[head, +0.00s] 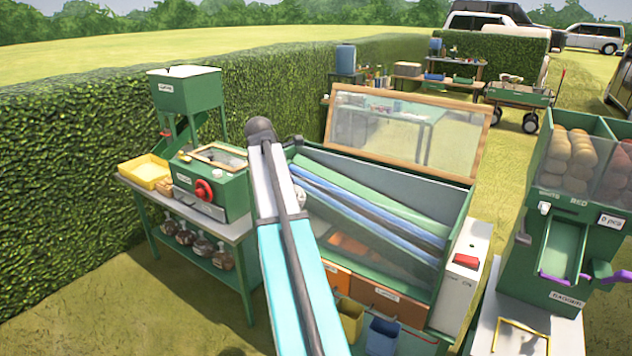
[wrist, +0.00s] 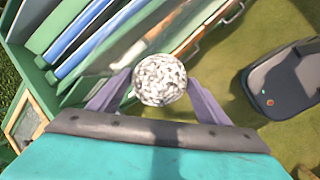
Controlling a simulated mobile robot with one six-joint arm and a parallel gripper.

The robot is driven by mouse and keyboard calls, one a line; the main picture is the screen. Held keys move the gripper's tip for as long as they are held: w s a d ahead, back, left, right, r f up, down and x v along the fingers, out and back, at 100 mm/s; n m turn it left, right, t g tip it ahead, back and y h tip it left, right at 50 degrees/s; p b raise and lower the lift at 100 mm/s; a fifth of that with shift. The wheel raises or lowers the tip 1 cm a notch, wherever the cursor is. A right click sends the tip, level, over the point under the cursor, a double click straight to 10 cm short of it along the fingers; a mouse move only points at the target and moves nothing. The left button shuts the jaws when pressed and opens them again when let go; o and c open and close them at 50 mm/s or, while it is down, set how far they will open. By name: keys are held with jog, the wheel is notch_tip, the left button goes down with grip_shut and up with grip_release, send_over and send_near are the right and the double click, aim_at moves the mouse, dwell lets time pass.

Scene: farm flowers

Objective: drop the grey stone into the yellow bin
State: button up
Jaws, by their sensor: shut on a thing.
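The grey stone (wrist: 160,80), round and speckled grey-white, is between the two purple fingers of my gripper (wrist: 158,92) in the wrist view. The fingers are shut on it from both sides and it is held up in front of the sorting machine. The yellow bin (head: 350,318) stands low at the front of the sorting machine in the head view, partly hidden by my arm. A blue bin (head: 382,336) stands just to its right. In the head view my arm largely hides the gripper. I cannot make out the yellow bin in the wrist view.
The green sorting machine (head: 455,245) has sloping rollers and a raised wood-framed clear lid (head: 405,130). A bench (head: 240,232) with a hopper machine and a yellow tray (head: 146,172) stands left. A green dispenser (head: 550,275) stands right. Grass lies between them.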

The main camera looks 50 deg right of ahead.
jog(key=w+a+f+n, duration=0.1)
jog(key=w+a+f, duration=0.15)
jog(key=a, duration=0.55)
jog(key=w+a+f, duration=0.2)
jog(key=a+f, duration=0.1)
jog(key=a, duration=0.6)
jog(key=w+a+f+n, duration=0.1)
jog(key=w+a+f, duration=0.2)
jog(key=a, duration=0.5)
jog(key=s+a+f+t+b, duration=0.1)
jog(key=a+f+b, duration=0.9)
jog(key=a+f, duration=0.3)
jog(key=shift+s+a+n, duration=0.15)
jog(key=shift+a+n, duration=0.15)
jog(key=shift+a, duration=0.8)
